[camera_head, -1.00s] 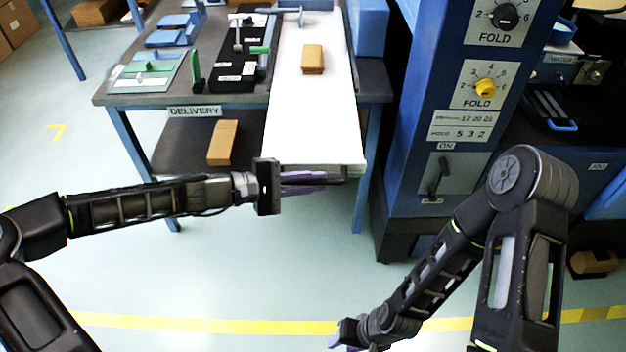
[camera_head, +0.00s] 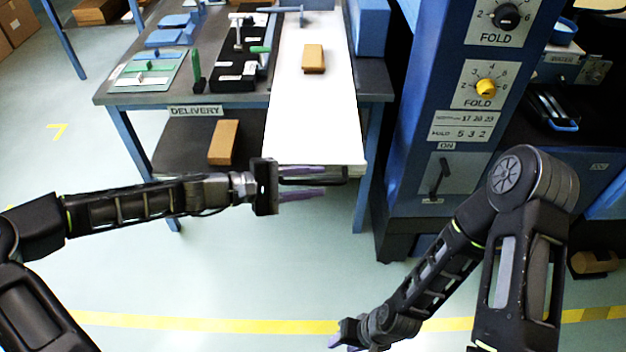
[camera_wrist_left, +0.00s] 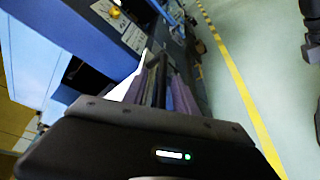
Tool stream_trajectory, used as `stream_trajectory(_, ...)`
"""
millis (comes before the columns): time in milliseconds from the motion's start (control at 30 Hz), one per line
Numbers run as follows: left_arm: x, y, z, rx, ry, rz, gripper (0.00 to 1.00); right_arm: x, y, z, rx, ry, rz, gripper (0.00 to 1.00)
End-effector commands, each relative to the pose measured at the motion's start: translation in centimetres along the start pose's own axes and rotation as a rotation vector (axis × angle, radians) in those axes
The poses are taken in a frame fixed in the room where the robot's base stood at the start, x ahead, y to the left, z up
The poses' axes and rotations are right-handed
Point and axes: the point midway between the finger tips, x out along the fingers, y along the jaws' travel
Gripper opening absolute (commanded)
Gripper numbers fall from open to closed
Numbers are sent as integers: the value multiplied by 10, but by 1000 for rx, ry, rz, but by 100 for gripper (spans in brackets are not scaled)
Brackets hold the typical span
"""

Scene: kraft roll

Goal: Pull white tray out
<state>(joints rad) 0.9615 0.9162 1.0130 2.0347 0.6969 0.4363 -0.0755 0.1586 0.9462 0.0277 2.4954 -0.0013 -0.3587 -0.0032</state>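The white tray (camera_head: 313,115) is a long flat slab lying at the right part of the delivery table, its front end overhanging the table's front edge. A dark bar handle (camera_head: 335,182) runs along its front end. My left gripper (camera_head: 322,179) comes from the left at this handle, its purple fingers spread apart, one above and one below the bar. The left wrist view shows the dark bar between the two fingers (camera_wrist_left: 160,88); contact is not clear. My right gripper (camera_head: 338,341) is low at the bottom edge, away from the tray, its fingers partly hidden.
A brown block (camera_head: 313,58) lies on the tray. The delivery table (camera_head: 240,105) holds a black rack and blue and green parts; another brown block (camera_head: 223,142) is on its lower shelf. A blue machine cabinet (camera_head: 435,120) stands close right of the tray. The floor in front is clear.

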Motion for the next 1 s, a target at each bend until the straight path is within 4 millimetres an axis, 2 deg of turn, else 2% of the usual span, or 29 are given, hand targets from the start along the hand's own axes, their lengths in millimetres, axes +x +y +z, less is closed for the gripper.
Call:
stream_trajectory(400, -63, 0, -1, 0, 5, 0, 34, -4, -2, 0, 0, 0, 0, 36)
stream_trajectory(500, -71, 0, -1, 0, 3, 0, 34, -5, -2, 0, 0, 0, 0, 36)
stream_trajectory(1000, -74, 0, 0, 0, 1, 0, 34, -5, -2, 0, 0, 0, 0, 36)
